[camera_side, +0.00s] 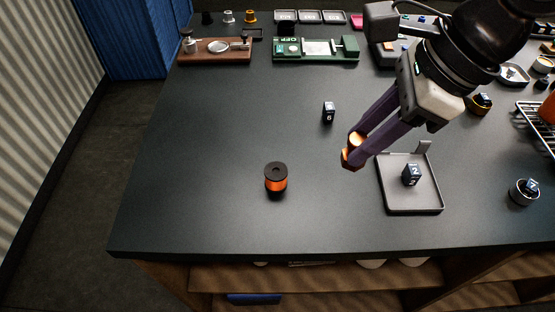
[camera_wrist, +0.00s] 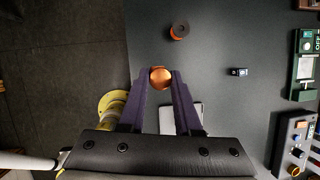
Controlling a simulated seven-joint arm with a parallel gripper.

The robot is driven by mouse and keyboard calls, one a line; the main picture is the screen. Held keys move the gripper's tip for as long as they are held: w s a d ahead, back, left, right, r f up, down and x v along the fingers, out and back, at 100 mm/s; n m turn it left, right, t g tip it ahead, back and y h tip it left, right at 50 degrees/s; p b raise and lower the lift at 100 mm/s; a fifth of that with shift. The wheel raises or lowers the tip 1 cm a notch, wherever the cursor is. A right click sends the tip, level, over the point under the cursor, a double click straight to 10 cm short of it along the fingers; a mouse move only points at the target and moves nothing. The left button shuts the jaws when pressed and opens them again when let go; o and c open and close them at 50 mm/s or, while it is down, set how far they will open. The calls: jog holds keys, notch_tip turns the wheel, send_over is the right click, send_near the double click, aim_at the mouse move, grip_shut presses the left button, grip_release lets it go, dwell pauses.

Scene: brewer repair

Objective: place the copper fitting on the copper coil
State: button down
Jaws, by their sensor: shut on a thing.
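The copper coil (camera_side: 276,180) stands upright on the dark table, a black spool with orange-copper winding. It also shows in the wrist view (camera_wrist: 180,31), ahead of the fingertips. My gripper (camera_side: 352,153) is shut on the copper fitting (camera_side: 356,139), a shiny copper piece between the purple fingertips. The fitting (camera_wrist: 160,77) shows as a round copper shape in the wrist view, where my gripper (camera_wrist: 160,80) holds it from both sides. The fitting is above the table, to the right of the coil and apart from it. The fingers hide part of the fitting.
A grey tray (camera_side: 411,205) with a dark numbered cube (camera_side: 411,174) lies right of the coil. Another small cube (camera_side: 328,113) stands farther back. A green board (camera_side: 316,49) and a brown board (camera_side: 215,51) lie at the back. The table around the coil is clear.

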jog(key=w+a+f, duration=0.2)
jog(key=a+f, duration=0.1)
jog(key=w+a+f, duration=0.5)
jog(key=a, duration=0.1)
jog(key=shift+w+a+f, duration=0.35)
jog(key=shift+a+f, duration=0.05)
jog(key=shift+w+a+f, duration=0.1)
jog(key=shift+f, duration=0.15)
jog(key=shift+a+f, duration=0.1)
jog(key=shift+f, duration=1.5)
jog(key=shift+f, duration=0.1)
jog(key=c, duration=0.6)
grip_release()
jog(key=v, duration=1.2)
